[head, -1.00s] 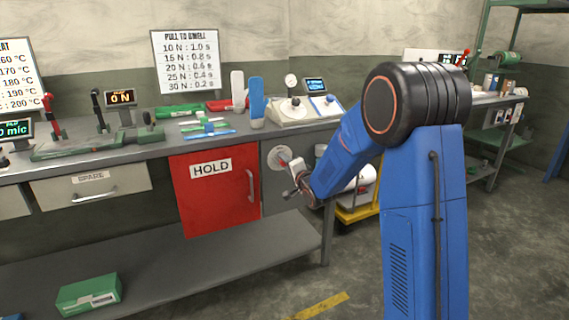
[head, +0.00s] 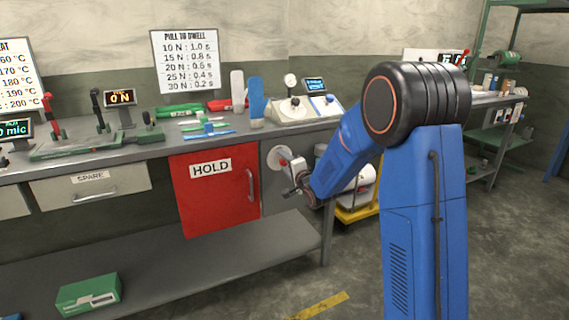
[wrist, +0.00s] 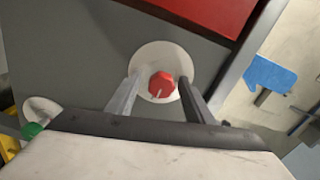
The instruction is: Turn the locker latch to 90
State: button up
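The latch is a red knob (wrist: 161,86) with a pale pointer mark. It sits on a round white plate (wrist: 174,60) on a grey panel. In the head view the white plate (head: 275,158) is to the right of the red locker door (head: 215,205) marked HOLD, partly behind my gripper. My gripper (wrist: 161,78) is open, one finger on each side of the red knob, with a visible gap to it on both sides. In the head view my gripper (head: 290,180) is in front of the plate. The pointer's exact angle is hard to read.
The workbench (head: 95,152) above holds a blue glove form (head: 257,98), a control box (head: 295,110) and levers. A yellow cart (head: 357,212) stands to the right of the panel. A green box (head: 88,294) lies on the lower shelf.

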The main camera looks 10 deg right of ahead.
jog(key=v, duration=1.7)
jog(key=shift+s, duration=0.25)
jog(key=s+n+g+h, duration=0.1)
jog(key=s+n+g, duration=0.3)
jog(key=s, duration=0.9)
jog(key=s+n+g+h, duration=0.1)
jog(key=s+n+g, duration=0.3)
jog(key=s, duration=1)
jog(key=s+d+f+n+g+h, duration=0.1)
jog(key=s+n+g, duration=0.3)
jog(key=s, duration=0.9)
jog(key=shift+s+n+g+h, duration=0.25)
jog(key=shift+n+g+h, duration=0.15)
jog(key=shift+n, duration=0.2)
